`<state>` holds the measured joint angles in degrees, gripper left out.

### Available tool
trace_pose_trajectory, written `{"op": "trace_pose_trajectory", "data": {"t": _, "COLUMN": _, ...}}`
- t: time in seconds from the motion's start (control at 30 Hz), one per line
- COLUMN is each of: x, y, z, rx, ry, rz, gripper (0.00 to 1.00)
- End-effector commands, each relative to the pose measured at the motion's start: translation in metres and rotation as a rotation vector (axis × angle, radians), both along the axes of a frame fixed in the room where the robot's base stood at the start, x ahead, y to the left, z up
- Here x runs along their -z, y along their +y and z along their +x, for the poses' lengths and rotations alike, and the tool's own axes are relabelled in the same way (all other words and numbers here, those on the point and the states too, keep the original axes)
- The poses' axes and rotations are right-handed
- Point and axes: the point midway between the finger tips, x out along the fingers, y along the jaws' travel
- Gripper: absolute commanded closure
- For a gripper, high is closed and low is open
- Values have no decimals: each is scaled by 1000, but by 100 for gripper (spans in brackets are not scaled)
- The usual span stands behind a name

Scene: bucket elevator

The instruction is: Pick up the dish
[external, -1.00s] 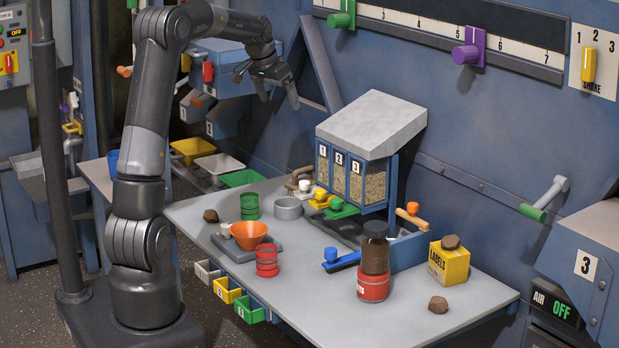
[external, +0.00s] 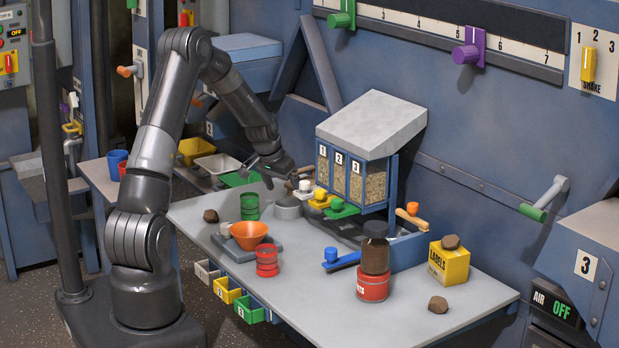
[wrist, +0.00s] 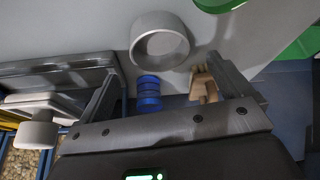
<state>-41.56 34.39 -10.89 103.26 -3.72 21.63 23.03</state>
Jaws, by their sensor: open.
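The dish (external: 288,210) is a small round grey open-topped vessel. It stands on the grey table near the back edge, left of the grain hopper. My gripper (external: 270,182) is open and empty, just above and slightly left of the dish. In the wrist view the dish (wrist: 158,20) shows as a grey ring at the top centre. The two fingers of my gripper (wrist: 162,70) are spread wide on either side, lower in the picture than the dish. No contact with the dish is visible.
The hopper (external: 370,125) and its white, yellow and green knobs stand close right of the dish. Green stacked rings (external: 249,206), an orange funnel (external: 248,234) and red rings (external: 267,260) are nearer the front.

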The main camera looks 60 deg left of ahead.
Motion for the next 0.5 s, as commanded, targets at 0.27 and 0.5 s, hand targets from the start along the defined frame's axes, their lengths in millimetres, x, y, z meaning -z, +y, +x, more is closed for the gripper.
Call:
{"op": "trace_pose_trajectory", "data": {"t": 0.27, "x": 22, "y": 1, "z": 6, "rx": 1, "ry": 2, "rz": -1, "gripper": 4}}
{"op": "trace_pose_trajectory", "data": {"t": 0.5, "x": 51, "y": 5, "z": 16, "rx": 1, "ry": 0, "rz": 0, "gripper": 4}}
